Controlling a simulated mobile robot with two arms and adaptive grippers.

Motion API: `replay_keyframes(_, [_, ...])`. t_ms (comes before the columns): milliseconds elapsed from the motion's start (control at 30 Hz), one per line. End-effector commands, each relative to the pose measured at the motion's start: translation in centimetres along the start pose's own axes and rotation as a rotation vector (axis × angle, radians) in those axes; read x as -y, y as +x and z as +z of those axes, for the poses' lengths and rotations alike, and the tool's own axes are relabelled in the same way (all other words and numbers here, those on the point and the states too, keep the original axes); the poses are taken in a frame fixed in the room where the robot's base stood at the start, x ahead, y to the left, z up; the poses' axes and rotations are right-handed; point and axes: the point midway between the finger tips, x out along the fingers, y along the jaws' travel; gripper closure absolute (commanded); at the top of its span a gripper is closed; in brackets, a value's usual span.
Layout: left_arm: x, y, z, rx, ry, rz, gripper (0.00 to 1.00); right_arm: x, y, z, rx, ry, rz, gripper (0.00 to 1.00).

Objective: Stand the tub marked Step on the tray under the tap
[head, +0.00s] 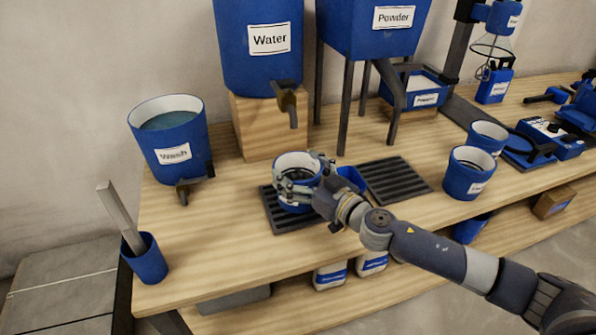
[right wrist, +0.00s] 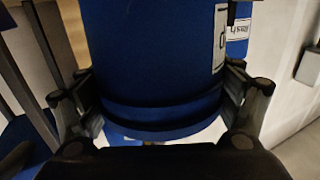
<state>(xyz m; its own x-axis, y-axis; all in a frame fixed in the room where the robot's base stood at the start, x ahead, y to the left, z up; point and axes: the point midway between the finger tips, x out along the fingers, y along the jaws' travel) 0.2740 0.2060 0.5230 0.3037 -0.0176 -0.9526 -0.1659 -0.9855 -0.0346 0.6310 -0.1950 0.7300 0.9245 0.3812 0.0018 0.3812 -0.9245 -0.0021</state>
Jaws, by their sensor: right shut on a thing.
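A blue tub (head: 298,165) with a white inside is held by my right gripper (head: 290,186), whose fingers are around its sides. In the right wrist view the tub (right wrist: 150,70) fills the middle between both fingers, with part of a white label at its right. In the head view the tub is at the black slatted tray (head: 272,212) in front of the Water tank's tap (head: 288,98). Whether it touches the tray is hard to tell. The gripper hides most of its label, so I cannot read its name. My left gripper is not in view.
The Water tank (head: 262,40) stands on a wooden block behind. The Powder hopper (head: 372,30) stands on legs over a second slatted tray (head: 400,186). A Wash bucket (head: 170,135) is at left. Two blue tubs (head: 467,175) (head: 488,137) stand at right.

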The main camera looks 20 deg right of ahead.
Motion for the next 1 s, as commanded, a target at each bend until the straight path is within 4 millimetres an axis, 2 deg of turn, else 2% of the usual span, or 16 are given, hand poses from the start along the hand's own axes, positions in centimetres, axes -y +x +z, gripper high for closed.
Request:
replay_keyframes(167, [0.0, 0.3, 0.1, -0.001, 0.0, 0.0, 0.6, 0.0, 0.1, -0.1, -0.006, -0.002, 0.0, 0.82])
replay_keyframes(200, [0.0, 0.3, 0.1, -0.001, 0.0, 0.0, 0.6, 0.0, 0.0, 0.3, 0.0, 0.0, 0.0, 0.13])
replay_keyframes(267, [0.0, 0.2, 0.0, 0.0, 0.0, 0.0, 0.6, 0.0, 0.0, 0.2, 0.0, -0.001, 0.0, 0.0])
replay_keyframes(767, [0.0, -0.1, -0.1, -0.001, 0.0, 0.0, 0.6, 0.0, 0.0, -0.2, -0.001, -0.002, 0.0, 0.0])
replay_keyframes(1000, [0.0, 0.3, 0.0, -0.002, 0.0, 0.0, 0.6, 0.0, -2.5, 0.2, 0.003, 0.001, 0.0, 0.0])
